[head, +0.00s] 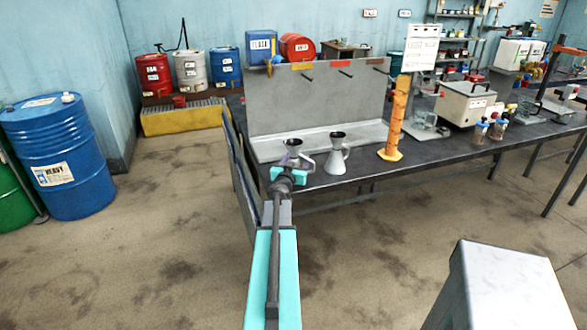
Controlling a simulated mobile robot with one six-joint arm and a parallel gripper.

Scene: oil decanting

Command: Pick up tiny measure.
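Two grey metal measures with flared tops stand at the left end of the dark bench, near the front edge of a grey metal tray. The left measure (293,146) looks the smaller; its lower part is hidden behind my gripper. The right measure (338,158) is larger, upright, with a handle on its right side. My gripper (296,161) is in front of the left measure, overlapping it in the view. I cannot tell whether it touches the measure or whether its fingers are open or shut.
The grey tray (265,150) has a tall back panel (320,105) with several short taps. Bottles (480,131) and a white box (466,103) stand farther right. Blue drum (55,150) stands left; floor between is clear.

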